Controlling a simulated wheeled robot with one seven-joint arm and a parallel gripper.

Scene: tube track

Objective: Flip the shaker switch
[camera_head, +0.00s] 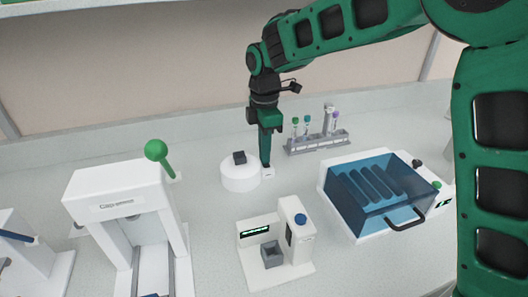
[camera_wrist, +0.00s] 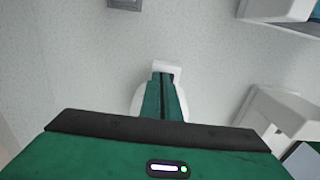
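The shaker (camera_head: 240,182) is a low white round unit with a small dark block (camera_head: 239,157) on top, left of centre in the head view. A small white box (camera_head: 268,174), which looks like its switch housing, sticks out at its right side. My gripper (camera_head: 266,163) points down right at this box, with its fingers together and nothing seen between them. In the wrist view my gripper (camera_wrist: 165,76) covers most of the shaker (camera_wrist: 138,106); the white box (camera_wrist: 167,66) shows just past the fingertips. I cannot tell whether they touch, nor which way the switch is set.
A grey rack (camera_head: 318,143) with several capped tubes stands behind right. A blue-lidded unit (camera_head: 375,195) is at the right, and a white device with a blue knob (camera_head: 295,230) is in front. A white capping machine (camera_head: 118,195) with a green-balled lever (camera_head: 157,151) stands left.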

